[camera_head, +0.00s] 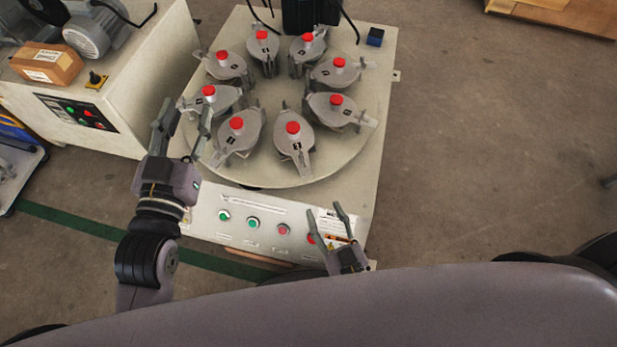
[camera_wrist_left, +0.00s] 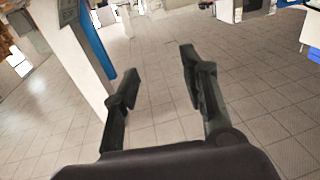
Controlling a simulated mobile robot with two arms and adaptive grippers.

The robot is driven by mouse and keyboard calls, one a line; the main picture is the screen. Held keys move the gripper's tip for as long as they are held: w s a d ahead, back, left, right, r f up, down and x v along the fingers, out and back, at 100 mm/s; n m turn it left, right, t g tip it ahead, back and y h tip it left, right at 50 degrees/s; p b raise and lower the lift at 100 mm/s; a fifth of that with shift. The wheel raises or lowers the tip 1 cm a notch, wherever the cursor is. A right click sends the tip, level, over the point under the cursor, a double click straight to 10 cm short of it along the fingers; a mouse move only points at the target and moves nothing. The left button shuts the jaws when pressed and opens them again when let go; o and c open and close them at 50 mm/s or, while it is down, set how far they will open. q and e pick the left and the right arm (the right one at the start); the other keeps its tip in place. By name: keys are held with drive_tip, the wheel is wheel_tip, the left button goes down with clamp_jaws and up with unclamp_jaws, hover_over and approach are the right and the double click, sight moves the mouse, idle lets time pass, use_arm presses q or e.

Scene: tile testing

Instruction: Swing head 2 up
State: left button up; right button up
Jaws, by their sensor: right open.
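Several grey heads with red knobs stand in a ring on the round turntable (camera_head: 262,172) in the head view. All seem to be in a similar lowered pose. Their small dark labels are too small to read, so I cannot tell which is head 2. Two heads are at the front (camera_head: 237,138) (camera_head: 293,141), and another is at the left (camera_head: 211,104). My left gripper (camera_head: 182,115) is open and empty beside the turntable's left edge, near that left head. It also shows open in the left wrist view (camera_wrist_left: 157,72). My right gripper (camera_head: 325,214) is open near the machine's front right corner.
The machine's front panel has green (camera_head: 224,216) and red (camera_head: 284,229) buttons below the turntable. A second white machine (camera_head: 150,70) with a motor (camera_head: 97,30) and a cardboard box (camera_head: 48,65) stands at the left.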

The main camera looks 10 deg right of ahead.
use_arm(q)
drive_tip(key=s+r+t+h+b, duration=0.2)
drive_tip(key=r+t, duration=0.4)
drive_tip(key=r, duration=0.4)
drive_tip(key=shift+s+d+t, duration=0.25)
drive_tip(key=shift+s+t, duration=0.15)
drive_tip(key=shift+s, duration=0.4)
use_arm(e)
drive_tip(key=x, duration=1.1)
drive_tip(key=shift+w, duration=0.1)
drive_tip(key=shift+c, duration=0.5)
clamp_jaws()
